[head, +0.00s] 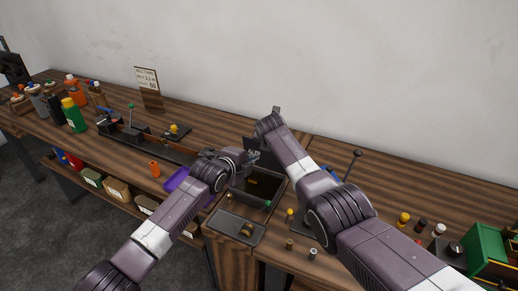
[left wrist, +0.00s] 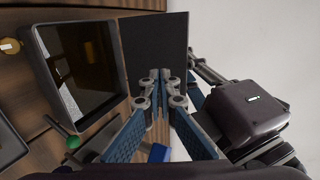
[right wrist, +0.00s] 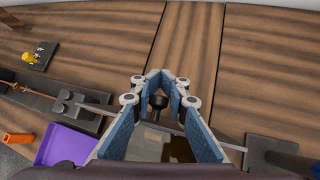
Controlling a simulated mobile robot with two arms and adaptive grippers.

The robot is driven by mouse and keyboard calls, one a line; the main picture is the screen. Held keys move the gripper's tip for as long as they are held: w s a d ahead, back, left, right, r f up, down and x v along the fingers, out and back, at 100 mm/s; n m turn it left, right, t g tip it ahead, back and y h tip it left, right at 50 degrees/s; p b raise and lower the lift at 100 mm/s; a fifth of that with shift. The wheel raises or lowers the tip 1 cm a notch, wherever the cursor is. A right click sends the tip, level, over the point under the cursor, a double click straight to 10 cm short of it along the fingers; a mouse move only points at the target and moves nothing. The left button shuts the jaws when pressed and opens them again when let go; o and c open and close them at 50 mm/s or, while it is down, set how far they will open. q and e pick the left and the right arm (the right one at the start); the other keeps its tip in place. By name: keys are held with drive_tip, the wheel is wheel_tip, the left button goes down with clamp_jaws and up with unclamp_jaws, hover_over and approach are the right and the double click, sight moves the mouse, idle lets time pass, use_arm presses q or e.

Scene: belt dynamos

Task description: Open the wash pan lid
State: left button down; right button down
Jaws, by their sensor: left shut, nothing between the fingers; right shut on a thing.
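The wash pan (head: 250,201) is a dark open-topped box on the wooden bench, and its inside shows. Its dark flat lid (left wrist: 150,50) stands raised at the pan's far edge in the left wrist view. My left gripper (left wrist: 161,78) is shut and empty beside the lid and pan; in the head view it is over the pan's back left. My right gripper (right wrist: 160,77) is shut around a black knob (right wrist: 158,101) above the pan. In the head view its fingers are mostly hidden behind its own wrist.
A grey plate (head: 235,228) is in front. An upright lever (head: 355,155) stands to the right. Bare bench lies behind the pan.

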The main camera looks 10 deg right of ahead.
use_arm(q)
drive_tip(key=shift+w+d+r, duration=0.1)
drive_tip(key=shift+w+d, duration=0.5)
drive_tip(key=shift+w, duration=0.3)
drive_tip(key=shift+w+d, duration=0.6)
drive_tip(key=shift+w, duration=0.25)
use_arm(e)
drive_tip(key=shift+d+f, duration=0.15)
drive_tip(key=shift+d, duration=0.25)
